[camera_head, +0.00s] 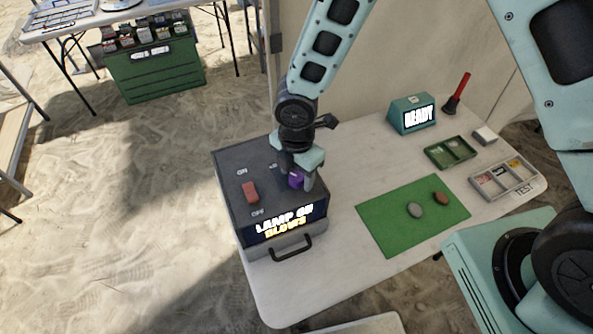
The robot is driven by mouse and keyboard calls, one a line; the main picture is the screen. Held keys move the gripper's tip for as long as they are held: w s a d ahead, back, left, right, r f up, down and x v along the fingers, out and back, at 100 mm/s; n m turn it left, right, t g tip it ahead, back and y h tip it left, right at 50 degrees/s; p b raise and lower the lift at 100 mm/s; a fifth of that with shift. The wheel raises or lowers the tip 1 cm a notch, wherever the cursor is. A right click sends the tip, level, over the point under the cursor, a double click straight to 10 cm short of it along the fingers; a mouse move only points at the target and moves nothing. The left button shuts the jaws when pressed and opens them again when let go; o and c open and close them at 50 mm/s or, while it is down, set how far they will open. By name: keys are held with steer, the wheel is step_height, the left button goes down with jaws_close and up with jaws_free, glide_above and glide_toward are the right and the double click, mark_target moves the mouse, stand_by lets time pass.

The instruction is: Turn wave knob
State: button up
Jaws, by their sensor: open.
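A dark grey machine box (226,171) stands at the left end of the white table. A red switch (251,191) sits on its top between the marks ON and OFF. The lit display (285,221) on its front reads "LAMP ON" with a second line that looks like "BLOWS". A purple knob (296,180) is on the right part of the box top. My gripper (300,180) points down over this knob, with its fingers around or beside it; exact contact is hidden. The wave label is not readable, as my gripper covers that area.
A green mat (385,230) with a grey stone (415,210) and a brown stone (440,198) lies right of the box. Behind are a READY device (398,122), a green tray (436,160) and a TEST tray (526,186). A handle (291,249) juts from the box front.

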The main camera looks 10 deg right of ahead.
steer(key=c, duration=1)
steer(key=shift+m+b, duration=0.3)
steer(key=shift+m, duration=0.1)
steer(key=shift+f+m+b, duration=0.1)
steer(key=shift+m+b, duration=0.45)
steer(key=shift+m, duration=0.45)
steer(key=m+b, duration=0.2)
steer(key=m, duration=0.2)
steer(key=shift+m, duration=0.3)
steer(key=m+b, duration=0.2)
steer(key=m, duration=0.4)
steer(key=shift+w+b, duration=0.1)
steer(key=shift+b, duration=0.25)
steer(key=shift+m, duration=0.4)
